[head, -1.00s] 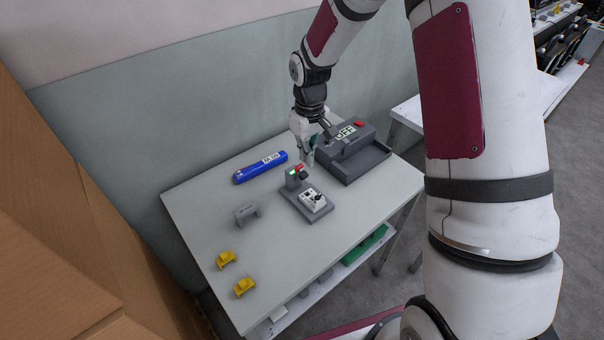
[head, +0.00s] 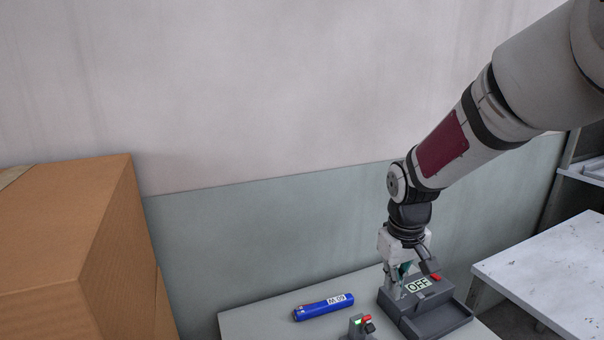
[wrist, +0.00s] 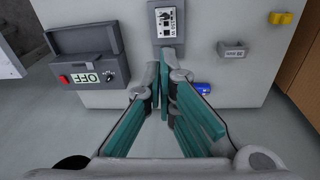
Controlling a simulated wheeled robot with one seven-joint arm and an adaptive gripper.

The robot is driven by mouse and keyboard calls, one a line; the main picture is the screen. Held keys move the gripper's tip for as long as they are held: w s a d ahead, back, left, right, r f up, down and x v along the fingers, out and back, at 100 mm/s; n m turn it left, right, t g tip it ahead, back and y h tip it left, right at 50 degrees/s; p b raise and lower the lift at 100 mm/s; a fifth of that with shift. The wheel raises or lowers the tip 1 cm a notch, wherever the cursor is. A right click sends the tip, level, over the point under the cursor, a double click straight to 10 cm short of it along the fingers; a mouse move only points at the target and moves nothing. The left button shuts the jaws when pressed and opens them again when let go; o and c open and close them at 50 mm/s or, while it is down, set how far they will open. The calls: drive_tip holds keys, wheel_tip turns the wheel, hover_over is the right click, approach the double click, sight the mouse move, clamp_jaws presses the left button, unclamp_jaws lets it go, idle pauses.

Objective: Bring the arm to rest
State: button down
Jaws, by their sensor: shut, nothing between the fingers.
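A grey box with an OFF display (head: 418,286), a blue cylinder (head: 324,307) and a fixture with a red-green top (head: 358,325) stand on the table (head: 262,318). A grey bracket (wrist: 233,50) and yellow bracket (wrist: 281,18) show too. Cardboard boxes (head: 70,250) are left.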

drive_tip(key=s+r+m+t, duration=0.1)
drive_tip(key=s+r+t, duration=0.1)
drive_tip(key=s+r, duration=0.5)
drive_tip(key=s+r+m+t, duration=0.2)
drive_tip(key=s+r, duration=0.5)
drive_tip(key=s, duration=0.9)
drive_tip(key=shift+s+r+y, duration=0.15)
drive_tip(key=shift+r+y, duration=0.15)
